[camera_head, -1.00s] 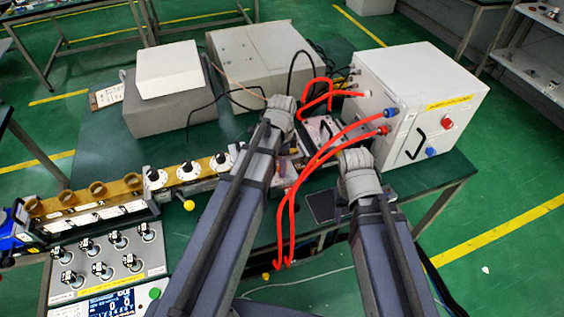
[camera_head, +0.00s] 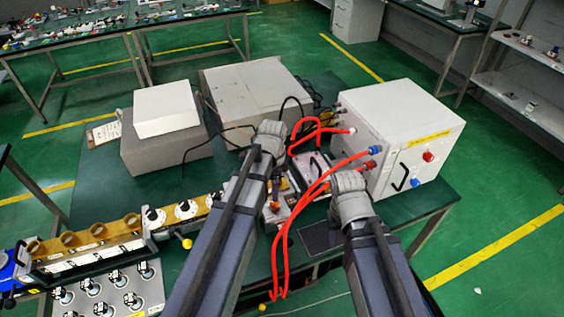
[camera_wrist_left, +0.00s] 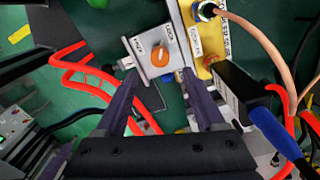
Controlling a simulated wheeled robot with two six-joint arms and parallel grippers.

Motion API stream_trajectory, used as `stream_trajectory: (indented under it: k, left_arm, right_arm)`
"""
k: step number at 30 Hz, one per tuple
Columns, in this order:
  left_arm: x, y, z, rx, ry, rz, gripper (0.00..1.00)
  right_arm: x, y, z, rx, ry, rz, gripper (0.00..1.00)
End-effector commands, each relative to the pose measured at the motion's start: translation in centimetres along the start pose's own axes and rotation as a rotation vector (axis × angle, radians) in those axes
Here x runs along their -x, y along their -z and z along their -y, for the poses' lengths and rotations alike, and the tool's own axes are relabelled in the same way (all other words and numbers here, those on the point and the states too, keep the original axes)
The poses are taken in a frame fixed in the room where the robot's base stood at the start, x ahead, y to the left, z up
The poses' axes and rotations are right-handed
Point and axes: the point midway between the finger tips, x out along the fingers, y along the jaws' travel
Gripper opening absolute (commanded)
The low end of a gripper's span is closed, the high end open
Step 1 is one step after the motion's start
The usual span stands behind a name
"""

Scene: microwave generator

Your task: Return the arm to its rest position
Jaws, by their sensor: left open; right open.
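My left arm (camera_head: 228,235) reaches forward over the dark green table, with its grey wrist bent above the equipment. In the left wrist view, my left gripper (camera_wrist_left: 160,78) shows two dark fingers set apart, open. A metal box with an orange knob (camera_wrist_left: 160,58) appears between and beyond the fingers; I cannot tell whether they touch it. My right arm (camera_head: 378,265) reaches to the front of the white cabinet (camera_head: 392,118). Its fingers are hidden behind the wrist and arm.
Red cables (camera_head: 279,245) loop between the arms from the cabinet and hang over the table's front edge. A knob panel (camera_head: 110,292) and a yellow rail (camera_head: 110,232) stand at left. Grey boxes (camera_head: 258,95) stand behind. Bare table shows at far left.

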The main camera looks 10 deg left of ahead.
Motion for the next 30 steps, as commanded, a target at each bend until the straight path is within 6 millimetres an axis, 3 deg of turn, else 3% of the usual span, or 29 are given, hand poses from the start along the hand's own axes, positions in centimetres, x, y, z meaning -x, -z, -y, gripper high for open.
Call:
stream_trajectory:
  k: [5,8,15,21,25,30]
  left_arm:
    - [0.0,0.1,-0.1,0.004,0.000,0.001,0.71]
    - [0.0,0.7,-1.4,0.055,-0.002,0.007,0.71]
    - [0.0,3.6,-8.9,0.425,0.008,0.053,0.71]
    - [0.1,4.8,-14.1,0.732,0.037,0.084,0.71]
    - [0.1,5.1,-15.9,0.856,0.053,0.095,0.71]
    - [0.1,5.3,-16.7,0.920,0.062,0.099,0.71]
  right_arm:
    - [0.0,0.0,0.0,0.000,0.000,0.000,0.50]
    - [0.0,0.0,0.0,0.000,0.000,0.000,0.50]
    - [0.0,0.0,0.0,0.000,0.000,0.000,0.50]
    - [0.0,0.0,0.0,0.000,0.000,0.000,0.50]
    - [0.0,0.0,0.0,0.000,0.000,0.000,0.50]
    - [0.0,0.0,0.0,0.000,0.000,0.000,0.50]
